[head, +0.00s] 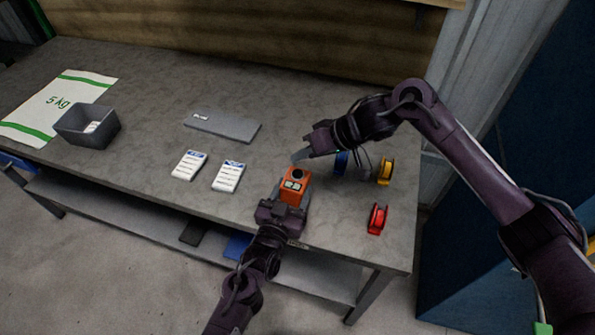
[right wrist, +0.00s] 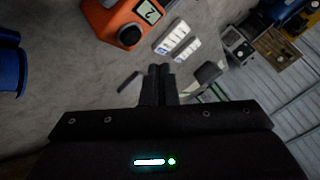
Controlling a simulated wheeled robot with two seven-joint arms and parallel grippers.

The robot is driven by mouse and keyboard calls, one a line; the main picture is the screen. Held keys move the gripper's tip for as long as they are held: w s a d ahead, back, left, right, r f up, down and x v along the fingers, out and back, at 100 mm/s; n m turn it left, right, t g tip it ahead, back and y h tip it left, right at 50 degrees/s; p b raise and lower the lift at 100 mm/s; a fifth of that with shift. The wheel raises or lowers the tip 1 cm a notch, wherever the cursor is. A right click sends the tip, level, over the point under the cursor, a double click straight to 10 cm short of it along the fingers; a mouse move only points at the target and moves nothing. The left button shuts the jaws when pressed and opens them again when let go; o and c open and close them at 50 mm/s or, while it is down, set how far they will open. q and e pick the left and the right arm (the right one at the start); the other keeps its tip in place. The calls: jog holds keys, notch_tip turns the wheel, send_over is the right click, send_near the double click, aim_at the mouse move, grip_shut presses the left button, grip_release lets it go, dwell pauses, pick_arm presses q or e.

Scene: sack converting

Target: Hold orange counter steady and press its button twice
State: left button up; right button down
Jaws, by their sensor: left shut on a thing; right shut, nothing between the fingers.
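The orange counter (head: 294,188) stands near the front edge of the table. Its dark round button (head: 298,174) is on the far side of its small display. My left gripper (head: 287,204) is shut on the counter from the front, hiding its lower part. My right gripper (head: 297,157) is shut and empty, its tips just beyond the button and apart from it in the picture. In the right wrist view the counter (right wrist: 112,16) shows at the top, its button (right wrist: 130,35) clear of my shut fingers (right wrist: 158,72). The display there seems to read 2.
Two white label stacks (head: 189,165) (head: 228,176), a grey flat box (head: 222,126), a grey bin (head: 70,130) and a white sack (head: 50,108) lie to the left.

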jog(key=shift+r, duration=1.15)
pick_arm(q)
jog(key=o, duration=1.1)
jog(key=shift+o, duration=0.2)
